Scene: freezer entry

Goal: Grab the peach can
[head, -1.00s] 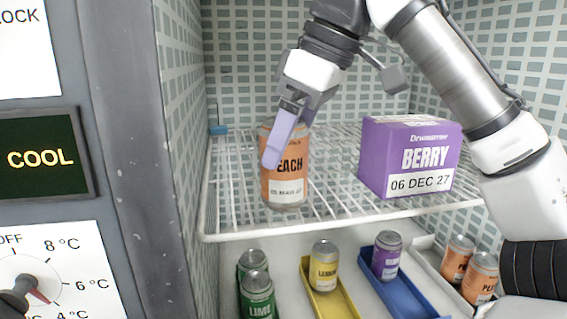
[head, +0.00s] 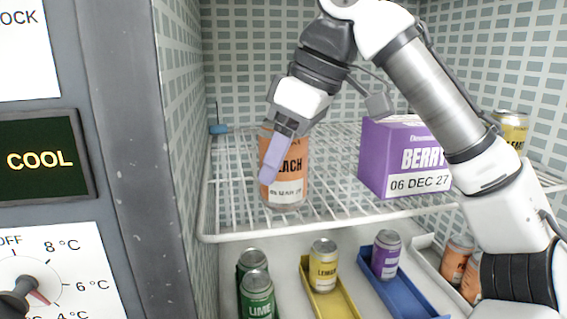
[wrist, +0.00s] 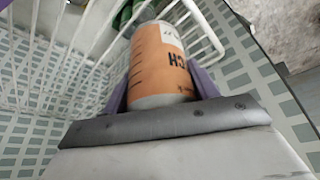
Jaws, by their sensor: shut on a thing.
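The orange peach can (head: 287,185) is at the left front of the white wire shelf, upright, with its label facing me. My gripper (head: 276,165) comes down from above with its purple fingers on the can. In the wrist view, the can (wrist: 160,65) sits between the two purple fingers of my gripper (wrist: 160,88), and the gripper is shut on it. One finger covers part of the label in the head view. I cannot tell whether the can's base touches the shelf.
A purple berry box (head: 405,160) stands on the wire shelf (head: 330,205) to the right, with a yellow can (head: 512,128) beyond it. Below are green lime cans (head: 256,290), a lemon can (head: 323,265) in a yellow tray, a purple can (head: 386,255) in a blue tray, and orange cans (head: 456,260).

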